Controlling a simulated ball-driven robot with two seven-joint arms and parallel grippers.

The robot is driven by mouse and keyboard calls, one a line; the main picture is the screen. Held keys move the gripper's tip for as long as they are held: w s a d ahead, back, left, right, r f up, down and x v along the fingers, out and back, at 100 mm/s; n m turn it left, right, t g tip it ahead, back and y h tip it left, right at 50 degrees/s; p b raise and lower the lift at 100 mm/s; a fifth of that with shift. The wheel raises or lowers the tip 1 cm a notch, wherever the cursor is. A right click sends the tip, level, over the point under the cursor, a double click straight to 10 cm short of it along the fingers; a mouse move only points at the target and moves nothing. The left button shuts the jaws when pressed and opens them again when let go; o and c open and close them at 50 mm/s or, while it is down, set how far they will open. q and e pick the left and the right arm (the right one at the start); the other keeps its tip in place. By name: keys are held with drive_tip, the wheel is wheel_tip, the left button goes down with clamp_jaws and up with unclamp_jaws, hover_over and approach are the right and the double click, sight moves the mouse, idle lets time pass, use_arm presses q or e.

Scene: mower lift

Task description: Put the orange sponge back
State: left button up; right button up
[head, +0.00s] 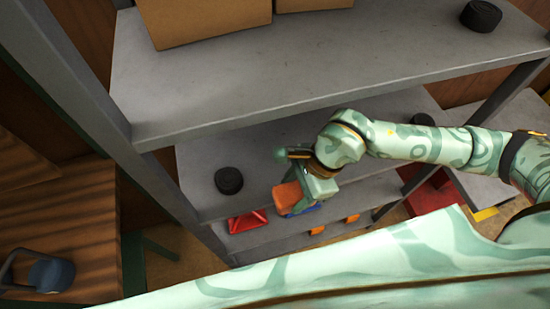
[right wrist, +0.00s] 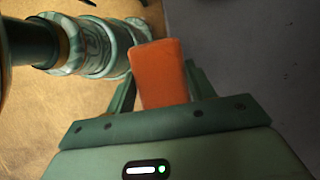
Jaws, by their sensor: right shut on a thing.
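The orange sponge (head: 292,197) is a small orange block held in my right gripper (head: 304,187), at the front edge of the middle grey shelf (head: 265,150). In the right wrist view the sponge (right wrist: 158,75) sits between the two green fingers of my right gripper (right wrist: 160,92), which is shut on it. The sponge sticks out past the fingers. I cannot tell whether it touches the shelf. My left gripper is not in view.
A black round disc (head: 228,180) lies on the middle shelf, left of the gripper. Cardboard boxes (head: 203,20) and another black disc (head: 481,15) are on the upper shelf. Lower down are a red object (head: 248,221) and small orange items (head: 352,218). A grey post (head: 80,75) stands left.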

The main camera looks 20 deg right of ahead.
drive_tip(key=w, duration=1.1)
drive_tip(key=shift+a, duration=0.25)
wheel_tip(320, 180, down, 4)
drive_tip(key=shift+r, duration=0.25)
drive_tip(key=o, duration=0.9)
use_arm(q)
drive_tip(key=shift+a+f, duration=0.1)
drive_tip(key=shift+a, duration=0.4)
use_arm(e)
drive_tip(key=v, duration=0.3)
drive_tip(key=d+b, duration=0.2)
drive_tip(key=d, duration=1)
drive_tip(key=shift+w, duration=0.15)
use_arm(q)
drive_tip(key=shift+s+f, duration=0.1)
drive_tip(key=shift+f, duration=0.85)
